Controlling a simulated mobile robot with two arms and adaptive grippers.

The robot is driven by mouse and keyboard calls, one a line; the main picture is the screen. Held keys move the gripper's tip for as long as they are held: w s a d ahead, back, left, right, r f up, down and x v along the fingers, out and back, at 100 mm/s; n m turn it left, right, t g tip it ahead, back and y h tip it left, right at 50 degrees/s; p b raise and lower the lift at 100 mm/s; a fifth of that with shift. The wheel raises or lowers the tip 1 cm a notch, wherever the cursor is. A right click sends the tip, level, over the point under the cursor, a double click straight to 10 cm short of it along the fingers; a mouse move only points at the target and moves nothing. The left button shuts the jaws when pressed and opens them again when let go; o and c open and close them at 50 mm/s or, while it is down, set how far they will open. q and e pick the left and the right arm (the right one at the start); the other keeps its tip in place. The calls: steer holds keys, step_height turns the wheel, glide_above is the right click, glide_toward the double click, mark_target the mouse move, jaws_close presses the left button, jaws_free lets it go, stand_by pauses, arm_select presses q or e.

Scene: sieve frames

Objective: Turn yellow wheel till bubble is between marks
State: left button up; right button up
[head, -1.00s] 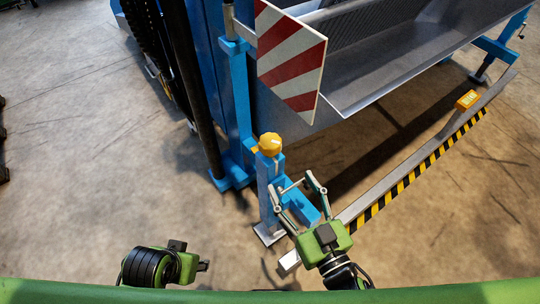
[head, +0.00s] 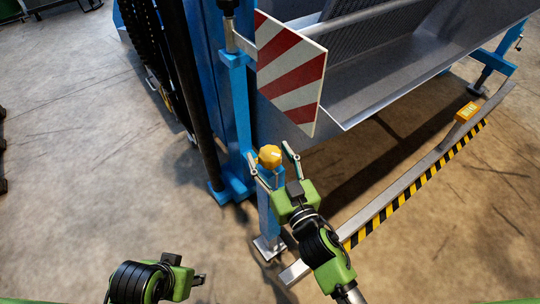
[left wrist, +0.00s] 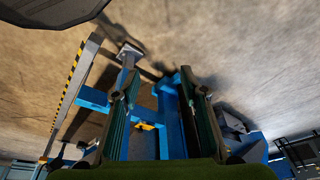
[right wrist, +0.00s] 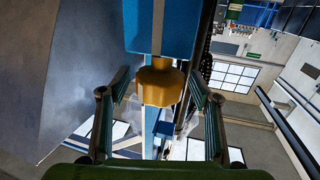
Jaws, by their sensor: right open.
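The yellow wheel (head: 270,156) is a faceted knob on top of a blue post standing beside the blue machine frame. My right gripper (head: 269,151) is open, with one finger on either side of the wheel. In the right wrist view the wheel (right wrist: 160,84) shows between the spread fingers, with gaps on both sides. An orange-yellow box (head: 466,112) with a bright window sits on the grey beam; a bubble and marks cannot be made out. My left gripper (head: 198,281) is low at the left, far from the wheel; its fingers (left wrist: 158,75) are apart and empty in the left wrist view.
A red-and-white striped plate (head: 291,75) hangs just above and behind the wheel. A grey metal trough (head: 400,60) stands behind it. The grey beam (head: 395,195) with black-yellow tape runs along the right. The floor at the left is clear.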

arm_select(q)
steer(key=shift+s, duration=0.1)
arm_select(e)
steer(key=shift+w, duration=0.1)
steer(key=c, duration=1.1)
